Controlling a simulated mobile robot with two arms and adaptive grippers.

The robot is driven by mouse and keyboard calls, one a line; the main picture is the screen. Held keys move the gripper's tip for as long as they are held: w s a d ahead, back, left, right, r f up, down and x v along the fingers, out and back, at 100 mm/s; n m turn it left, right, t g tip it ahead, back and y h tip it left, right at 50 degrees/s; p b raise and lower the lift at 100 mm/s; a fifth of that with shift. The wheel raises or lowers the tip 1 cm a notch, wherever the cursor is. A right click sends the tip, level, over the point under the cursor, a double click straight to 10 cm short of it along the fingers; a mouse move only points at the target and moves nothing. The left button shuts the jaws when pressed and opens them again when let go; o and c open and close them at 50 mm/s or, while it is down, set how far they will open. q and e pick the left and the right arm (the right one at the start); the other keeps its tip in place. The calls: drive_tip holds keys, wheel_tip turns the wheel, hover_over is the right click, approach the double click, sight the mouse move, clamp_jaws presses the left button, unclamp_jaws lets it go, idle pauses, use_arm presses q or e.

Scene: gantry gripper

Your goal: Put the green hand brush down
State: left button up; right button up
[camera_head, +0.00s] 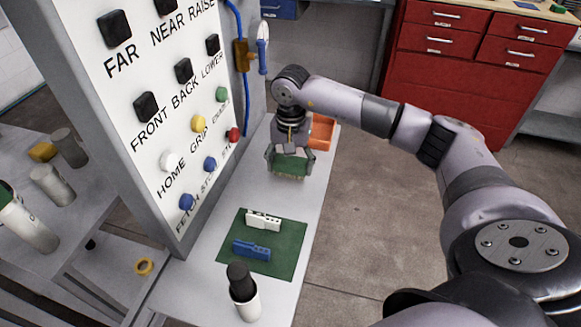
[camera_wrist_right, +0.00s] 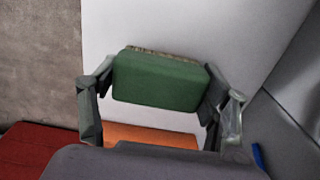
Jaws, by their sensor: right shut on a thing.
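The green hand brush (camera_head: 291,163) is between the fingers of my right gripper (camera_head: 290,165) near the far end of the white shelf (camera_head: 232,195). In the right wrist view, the brush's green back (camera_wrist_right: 160,82) fills the space between the two fingers of the right gripper (camera_wrist_right: 158,95), with a strip of bristles along its far edge. The gripper is shut on it and points down. I cannot tell whether the bristles touch the shelf. My left gripper is not in view.
An orange bin (camera_head: 321,132) stands just behind the gripper. A green mat (camera_head: 284,262) nearer holds a white and a blue object. A black-topped white bottle (camera_head: 243,293) stands in front. The button panel (camera_head: 165,120) rises along the left. Shelf between brush and mat is clear.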

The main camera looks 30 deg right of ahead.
drive_tip(key=shift+f, duration=0.95)
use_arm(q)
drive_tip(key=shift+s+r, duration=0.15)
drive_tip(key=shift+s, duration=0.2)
use_arm(e)
drive_tip(key=shift+f, duration=0.1)
drive_tip(key=shift+f, duration=0.15)
drive_tip(key=o, duration=1.6)
drive_tip(key=shift+c, duration=0.2)
